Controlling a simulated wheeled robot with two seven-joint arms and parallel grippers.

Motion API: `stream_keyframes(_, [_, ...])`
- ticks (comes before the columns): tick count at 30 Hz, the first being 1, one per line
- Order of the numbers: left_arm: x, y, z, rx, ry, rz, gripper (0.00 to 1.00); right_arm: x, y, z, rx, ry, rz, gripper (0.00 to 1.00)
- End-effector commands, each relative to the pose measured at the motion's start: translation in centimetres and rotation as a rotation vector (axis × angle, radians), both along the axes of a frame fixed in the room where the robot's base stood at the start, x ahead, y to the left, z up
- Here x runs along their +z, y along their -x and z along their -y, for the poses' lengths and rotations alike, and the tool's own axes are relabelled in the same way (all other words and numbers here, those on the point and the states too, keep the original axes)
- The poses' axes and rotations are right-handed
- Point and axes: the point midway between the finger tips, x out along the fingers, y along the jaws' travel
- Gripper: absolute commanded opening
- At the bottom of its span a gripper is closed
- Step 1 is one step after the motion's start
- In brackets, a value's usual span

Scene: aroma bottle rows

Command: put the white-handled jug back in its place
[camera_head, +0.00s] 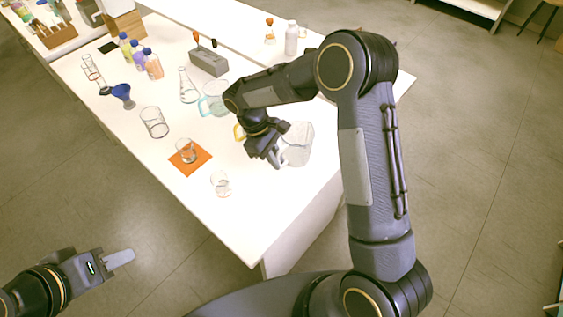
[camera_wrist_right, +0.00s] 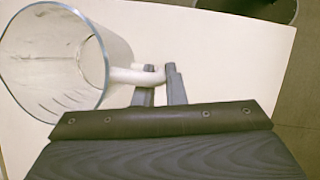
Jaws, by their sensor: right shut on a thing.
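The white-handled jug (camera_head: 298,150) is a clear glass vessel near the right edge of the white table. In the right wrist view the jug (camera_wrist_right: 45,60) is at the left with its open mouth showing, and its white handle (camera_wrist_right: 135,76) reaches right to my fingers. My right gripper (camera_head: 277,160) is shut on that handle; it also shows in the right wrist view (camera_wrist_right: 160,88). I cannot tell whether the jug touches the table. My left gripper (camera_head: 122,258) is empty over the floor, off the table's front left; its finger gap cannot be made out.
A teal-handled jug (camera_head: 216,104) and a partly hidden yellow-handled one (camera_head: 239,132) stand behind my right gripper. A small beaker (camera_head: 187,155) stands on an orange mat (camera_head: 191,168), with a small glass (camera_head: 221,187) nearby. A flask (camera_head: 187,90) stands further back. The front table corner is clear.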

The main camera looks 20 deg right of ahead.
Motion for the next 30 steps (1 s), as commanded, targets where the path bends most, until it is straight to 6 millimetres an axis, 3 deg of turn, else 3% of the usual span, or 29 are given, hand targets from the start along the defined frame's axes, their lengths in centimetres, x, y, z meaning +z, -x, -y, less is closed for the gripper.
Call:
stream_keyframes(11, [0.9,0.0,0.0,0.0,0.0,0.0,0.36,-3.2,-1.3,2.2,-0.002,0.0,-0.002,0.0])
stream_keyframes(17, [1.7,0.0,0.0,0.0,0.0,0.0,0.36,-5.6,-1.3,2.0,0.0,0.001,-0.001,0.0])
stream_keyframes(29, [1.2,0.0,0.0,0.0,0.0,0.0,0.36,-6.3,-1.3,2.0,0.0,0.0,0.002,0.0])
stream_keyframes(30, [1.3,0.0,0.0,0.0,0.0,0.0,0.36,-6.2,-1.3,2.0,0.0,0.0,0.002,0.13])
